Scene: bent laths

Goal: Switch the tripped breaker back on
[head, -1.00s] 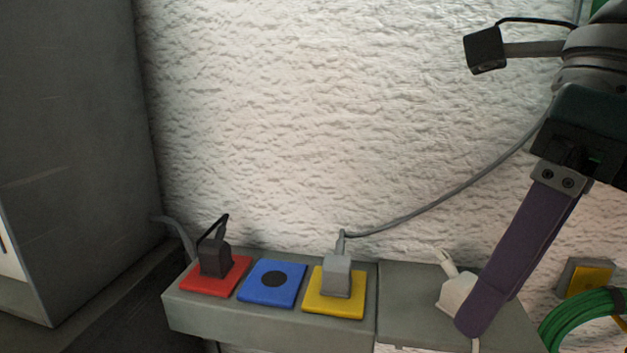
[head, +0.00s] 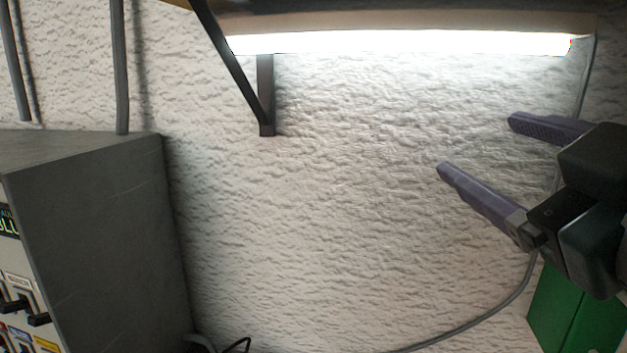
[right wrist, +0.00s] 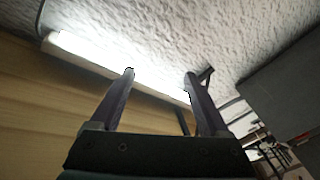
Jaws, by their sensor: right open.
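The breaker box (head: 95,235) is a grey metal cabinet at the left of the head view. Only a narrow strip of its front panel (head: 12,270) shows, with black levers (head: 38,320) and small coloured labels. I cannot tell which breaker is tripped. In the right wrist view the grey box (right wrist: 292,95) is at the right, its panel with switches (right wrist: 268,155) small and seen at a slant. My right gripper (head: 479,146) is open and empty in front of the white wall, well to the right of the box. It also shows open in the right wrist view (right wrist: 160,74). My left gripper is out of view.
A lit tube lamp (head: 400,43) runs under a shelf, with a dark bracket (head: 265,95) below it. Grey conduits (head: 120,65) rise from the box top. A green box (head: 575,310) and a grey cable (head: 470,325) are at the lower right. The wall between is clear.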

